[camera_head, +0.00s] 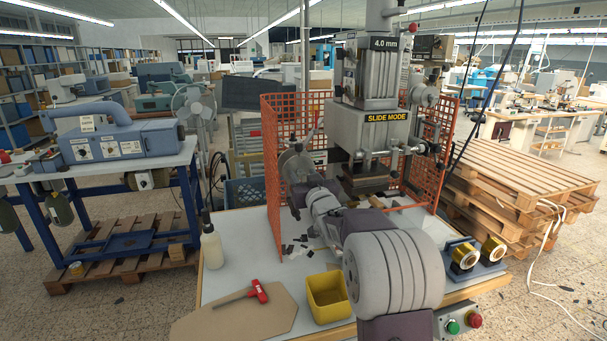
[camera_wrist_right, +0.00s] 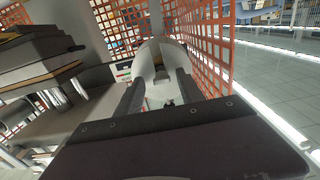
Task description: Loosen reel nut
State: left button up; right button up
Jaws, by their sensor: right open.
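In the head view, a grey reel disc (camera_head: 295,164) stands beside the foil press (camera_head: 378,130), inside the orange mesh guard. My right gripper (camera_head: 300,188) is close in front of the reel, with its arm coming from the lower right. In the right wrist view, my right gripper (camera_wrist_right: 159,82) is open, its two dark fingers spread on either side of a pale grey rounded part (camera_wrist_right: 153,62), apparently of the reel. Whether the fingers touch it I cannot tell. I cannot make out the reel nut clearly. My left gripper is not in view.
The orange mesh guard (camera_head: 284,118) surrounds the press. On the table are a white bottle (camera_head: 211,247), a red-handled tool (camera_head: 259,291) on a brown board (camera_head: 262,322), a yellow bin (camera_head: 327,298) and gold foil rolls (camera_head: 464,256). Dark scraps lie near the reel.

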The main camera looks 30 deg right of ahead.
jog(key=shift+w+a, duration=0.2)
jog(key=shift+s+d, duration=0.1)
grip_shut()
